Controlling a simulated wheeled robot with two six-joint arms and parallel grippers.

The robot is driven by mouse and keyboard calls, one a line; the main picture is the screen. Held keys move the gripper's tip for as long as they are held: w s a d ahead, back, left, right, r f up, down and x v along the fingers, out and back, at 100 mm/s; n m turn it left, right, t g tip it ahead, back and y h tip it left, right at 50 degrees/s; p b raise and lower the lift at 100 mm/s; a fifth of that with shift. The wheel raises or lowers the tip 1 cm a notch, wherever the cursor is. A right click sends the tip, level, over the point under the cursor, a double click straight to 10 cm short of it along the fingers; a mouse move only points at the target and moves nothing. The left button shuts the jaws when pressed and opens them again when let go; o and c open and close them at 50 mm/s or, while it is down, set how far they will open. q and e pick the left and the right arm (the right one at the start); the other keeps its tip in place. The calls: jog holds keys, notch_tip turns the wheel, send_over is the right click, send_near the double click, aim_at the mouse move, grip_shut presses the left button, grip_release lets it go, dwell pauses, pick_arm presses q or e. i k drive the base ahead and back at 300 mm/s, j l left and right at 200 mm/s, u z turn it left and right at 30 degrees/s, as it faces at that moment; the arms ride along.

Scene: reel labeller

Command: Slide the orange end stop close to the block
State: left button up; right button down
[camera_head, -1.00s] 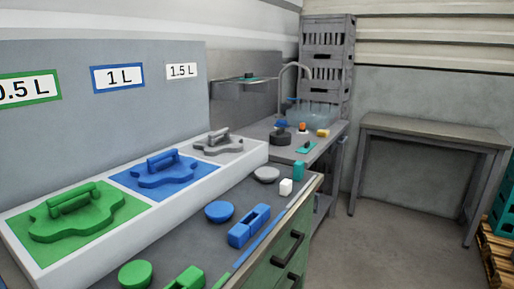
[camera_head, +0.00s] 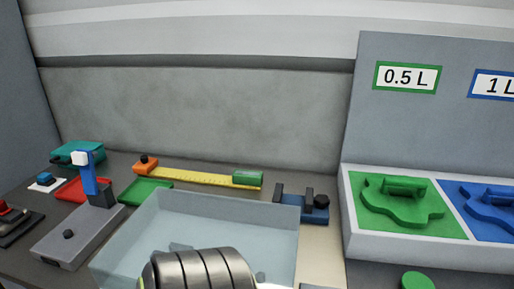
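The orange end stop (camera_head: 145,163) with a dark knob sits at the left end of a yellow ruler rail (camera_head: 195,178) at the back of the bench. A green block (camera_head: 247,177) sits at the rail's right end. A wide stretch of bare rail lies between them, so they are well apart. No gripper fingers are in view. A rounded metallic, ribbed part at the bottom centre, which may be mine, covers part of the bench front.
A clear bin (camera_head: 215,222) stands in front of the rail. Left are a grey device with a blue lever (camera_head: 88,180), a red tray (camera_head: 72,190) and a green tray (camera_head: 146,191). A dark blue clamp (camera_head: 305,205) stands right of the bin.

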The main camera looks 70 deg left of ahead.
aim_at(146, 165)
jog(key=u, duration=3.1)
jog(key=z, duration=0.4)
jog(key=j+z, duration=0.15)
jog(key=z, duration=0.25)
jog(key=j+z, duration=0.1)
jog(key=z, duration=0.3)
jog(key=k+j+z, duration=0.1)
jog(key=j+z, duration=0.15)
jog(key=j, duration=0.2)
jog(key=k+j+z, duration=0.25)
jog(key=j, duration=0.2)
jog(key=j+z, duration=0.25)
jog(key=j, duration=0.2)
jog(key=k+j+z, duration=0.5)
jog(key=j, duration=0.2)
